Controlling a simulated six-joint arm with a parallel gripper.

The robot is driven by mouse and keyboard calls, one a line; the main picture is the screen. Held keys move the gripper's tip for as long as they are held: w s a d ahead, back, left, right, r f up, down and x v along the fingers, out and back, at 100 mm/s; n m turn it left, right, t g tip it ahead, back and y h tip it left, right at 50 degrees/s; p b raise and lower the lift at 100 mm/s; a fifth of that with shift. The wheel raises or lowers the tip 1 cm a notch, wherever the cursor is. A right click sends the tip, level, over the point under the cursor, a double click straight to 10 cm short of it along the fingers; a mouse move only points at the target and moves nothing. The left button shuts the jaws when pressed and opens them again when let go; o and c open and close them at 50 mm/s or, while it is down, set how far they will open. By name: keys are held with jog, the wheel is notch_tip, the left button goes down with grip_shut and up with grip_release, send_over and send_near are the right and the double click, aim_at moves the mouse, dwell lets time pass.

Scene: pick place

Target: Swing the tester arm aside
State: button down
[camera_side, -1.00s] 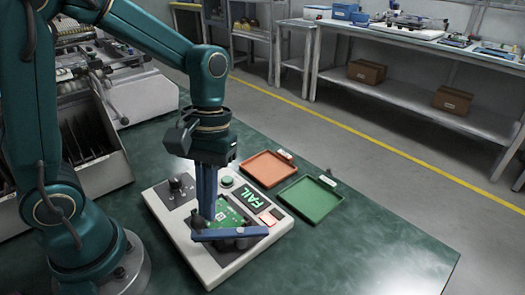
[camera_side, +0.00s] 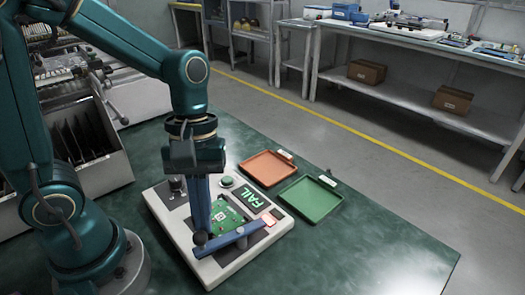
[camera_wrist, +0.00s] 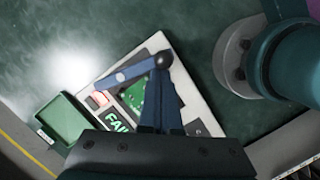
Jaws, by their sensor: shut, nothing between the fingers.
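The tester (camera_side: 182,232) is a pale box on the green table, with a green circuit board (camera_side: 228,214) in it and a lit FAIL display (camera_side: 254,199). Its blue tester arm (camera_side: 236,238) lies slanted across the front part, past the near edge of the board. A dark round knob (camera_side: 200,238) is at the arm's left end; it also shows in the wrist view (camera_wrist: 164,60). My gripper (camera_side: 203,229) is shut and empty, pointing down with its blue fingertips at the knob. I cannot tell whether they touch it. The fingers hide part of the board.
An orange tray (camera_side: 268,168) and a green tray (camera_side: 309,200), both empty, lie to the right of the tester. A grey rack (camera_side: 85,145) stands at the left. The table's front right is clear.

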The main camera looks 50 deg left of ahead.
jog(key=shift+s+d, duration=0.15)
jog(key=shift+d, duration=0.1)
dwell(0.6)
jog(key=shift+w+a+f, duration=0.1)
jog(key=shift+w+a, duration=0.15)
jog(key=shift+a, duration=0.15)
jog(key=w+a, duration=0.2)
jog(key=shift+a+r, duration=0.35)
jog(key=shift+a, duration=0.05)
notch_tip(320, 180, up, 7)
jog(key=s+a+m+t+y, duration=0.1)
jog(key=s+m+t+y, duration=0.1)
jog(key=m+t, duration=0.5)
jog(key=m, duration=0.3)
jog(key=shift+s+f, duration=0.15)
jog(key=shift+s, duration=0.15)
